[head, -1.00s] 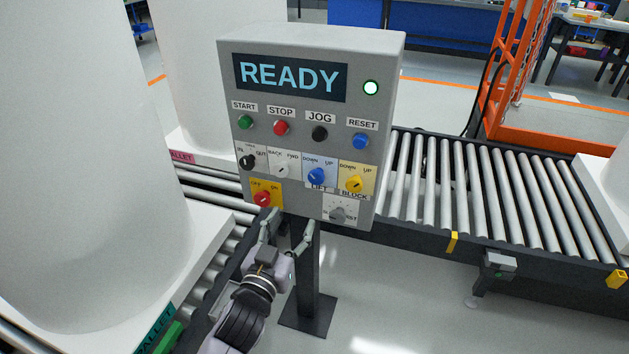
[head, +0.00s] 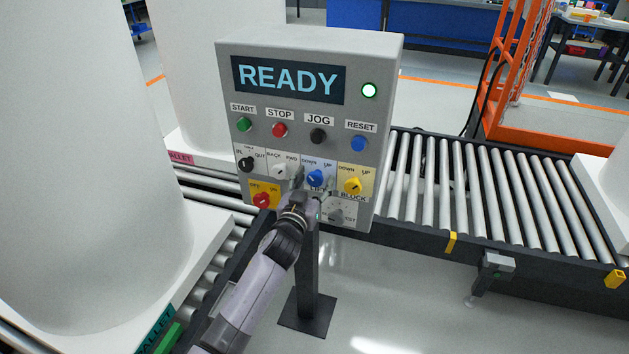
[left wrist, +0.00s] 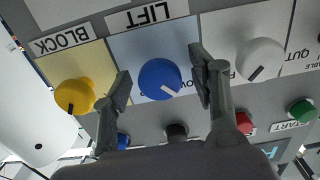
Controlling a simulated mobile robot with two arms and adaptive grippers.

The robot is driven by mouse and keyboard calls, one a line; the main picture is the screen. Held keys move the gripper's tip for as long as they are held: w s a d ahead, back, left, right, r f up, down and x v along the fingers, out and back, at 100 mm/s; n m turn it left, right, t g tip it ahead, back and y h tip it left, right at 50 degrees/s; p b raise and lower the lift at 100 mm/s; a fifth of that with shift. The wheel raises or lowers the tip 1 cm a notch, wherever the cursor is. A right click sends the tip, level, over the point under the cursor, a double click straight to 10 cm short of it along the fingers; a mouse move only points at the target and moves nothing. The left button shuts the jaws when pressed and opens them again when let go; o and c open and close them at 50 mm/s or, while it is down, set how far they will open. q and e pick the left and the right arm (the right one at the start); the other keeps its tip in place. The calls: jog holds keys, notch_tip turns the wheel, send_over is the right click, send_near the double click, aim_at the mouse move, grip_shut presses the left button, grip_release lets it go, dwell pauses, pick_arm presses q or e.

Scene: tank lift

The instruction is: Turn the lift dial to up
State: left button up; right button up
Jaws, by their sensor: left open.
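The grey control panel (head: 290,65) shows READY on its display. The blue lift dial (head: 315,177) sits on a pale blue label marked DOWN at left and UP at right. In the left wrist view, which shows the panel upside down, the dial (left wrist: 160,75) has a white mark pointing lower right, toward the DOWN side. My left gripper (head: 314,184) is open in front of the panel. In the left wrist view its fingers (left wrist: 161,82) stand on either side of the dial, with gaps on both sides. My right gripper is not in view.
The white BACK/FWD dial (head: 281,171) and the yellow block dial (head: 352,186) flank the lift dial closely. A red dial (head: 262,200) and a grey dial (head: 336,216) are below. Buttons sit above. Roller conveyors (head: 440,190) run behind; a large white tank (head: 85,130) stands left.

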pick_arm(q)
jog(key=shift+w, duration=0.15)
jog(key=shift+c, duration=0.5)
jog(key=c, duration=1.1)
